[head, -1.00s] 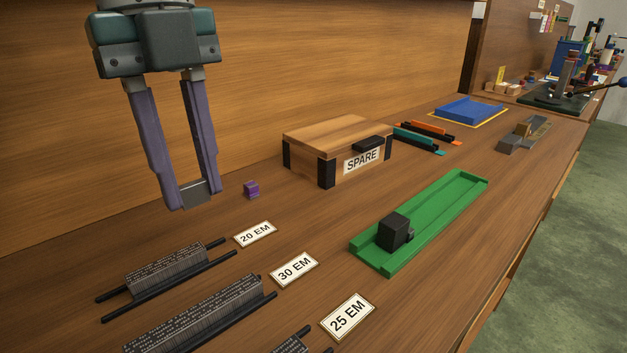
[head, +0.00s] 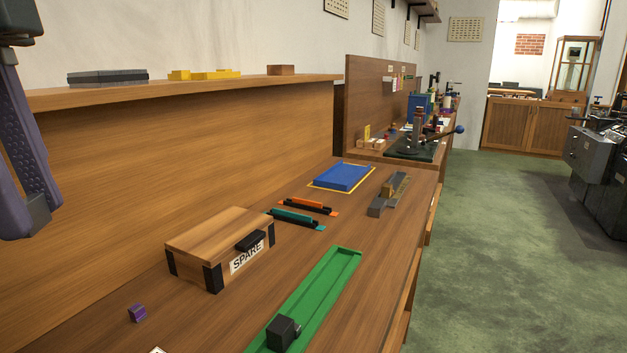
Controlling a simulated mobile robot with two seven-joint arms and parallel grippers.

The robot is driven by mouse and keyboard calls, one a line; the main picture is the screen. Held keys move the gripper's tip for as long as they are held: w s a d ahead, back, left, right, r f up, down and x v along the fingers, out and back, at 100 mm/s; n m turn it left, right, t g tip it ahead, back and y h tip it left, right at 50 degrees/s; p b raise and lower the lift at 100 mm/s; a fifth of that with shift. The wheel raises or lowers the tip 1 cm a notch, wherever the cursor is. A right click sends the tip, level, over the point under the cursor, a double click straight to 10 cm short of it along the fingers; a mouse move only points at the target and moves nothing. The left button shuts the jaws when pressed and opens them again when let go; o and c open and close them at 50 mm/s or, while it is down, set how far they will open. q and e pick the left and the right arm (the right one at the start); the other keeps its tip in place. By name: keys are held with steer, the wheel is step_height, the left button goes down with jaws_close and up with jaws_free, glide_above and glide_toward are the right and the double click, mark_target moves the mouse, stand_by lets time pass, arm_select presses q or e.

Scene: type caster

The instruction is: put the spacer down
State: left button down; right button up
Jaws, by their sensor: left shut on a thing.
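My left gripper (head: 28,212) is at the left edge of the head view, partly cut off. Its purple fingers point down, and it is shut on a grey block, the spacer (head: 39,214), at the fingertips. Only part of the spacer shows. The gripper is up in front of the bench's wooden back panel, clear of the bench top (head: 190,325). My right gripper is not in view.
A small purple block (head: 137,313) lies on the bench near the SPARE box (head: 212,240). A green tray (head: 335,268) holds a black block (head: 282,332). Teal and orange racks (head: 300,215) and a blue tray (head: 343,177) lie farther back.

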arm_select(q)
steer(key=s+d+r+n+p, duration=0.1)
steer(key=r+n+p, duration=0.3)
steer(key=r+p, duration=1)
steer(key=s+d+r+n+y+p, duration=0.1)
steer(key=s+r+n+p, duration=0.2)
steer(key=r+p, duration=1.2)
steer(key=s+d+r+n+t+p, duration=0.1)
steer(key=r+n+p, duration=0.6)
steer(key=r+p, duration=0.7)
steer(key=shift+s+d+r+p, duration=0.25)
steer(key=shift+s+p, duration=0.2)
steer(key=shift+p, duration=0.5)
steer(key=shift+f, duration=0.15)
